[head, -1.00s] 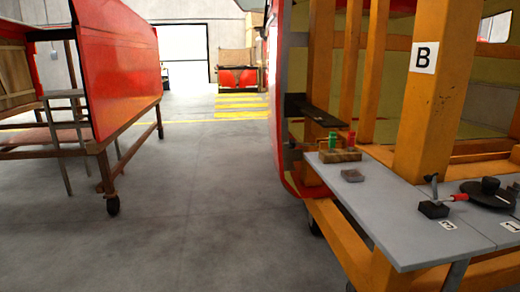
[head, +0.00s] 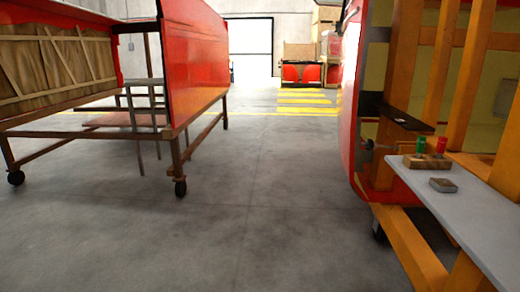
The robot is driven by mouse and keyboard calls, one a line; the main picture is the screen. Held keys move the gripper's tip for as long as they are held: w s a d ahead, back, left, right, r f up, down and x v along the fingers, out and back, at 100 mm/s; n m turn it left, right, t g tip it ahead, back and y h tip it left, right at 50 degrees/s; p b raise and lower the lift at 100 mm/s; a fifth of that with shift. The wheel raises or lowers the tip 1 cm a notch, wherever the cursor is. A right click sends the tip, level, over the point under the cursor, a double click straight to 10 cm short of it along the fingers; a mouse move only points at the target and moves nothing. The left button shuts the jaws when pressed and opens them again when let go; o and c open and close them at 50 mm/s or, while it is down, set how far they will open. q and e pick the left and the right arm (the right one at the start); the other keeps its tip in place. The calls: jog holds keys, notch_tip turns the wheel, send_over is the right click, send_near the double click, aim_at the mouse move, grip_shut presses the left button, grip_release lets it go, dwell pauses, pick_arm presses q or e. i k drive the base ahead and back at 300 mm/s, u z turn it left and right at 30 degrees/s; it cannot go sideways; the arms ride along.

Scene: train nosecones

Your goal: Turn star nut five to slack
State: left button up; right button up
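No star nut can be made out in the head view. Neither of my grippers is in view. A grey shelf (head: 465,217) runs along the orange wooden frame (head: 398,82) at the right. On it stands a wooden block (head: 424,162) with a green piece (head: 421,145) and a red piece (head: 441,145) on top.
A red panel (head: 195,55) on a wheeled wooden stand (head: 180,150) is at the left, with a metal step stool (head: 147,100) behind. Open grey floor (head: 255,190) lies between the stand and the right structure. Red-fronted items (head: 300,73) stand far back near yellow stripes.

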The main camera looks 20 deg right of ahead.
aim_at(372, 145)
jog(key=u, duration=0.05)
jog(key=i, duration=2.85)
jog(key=z, duration=0.6)
jog(key=i, duration=1.95)
jog(key=z, duration=1.3)
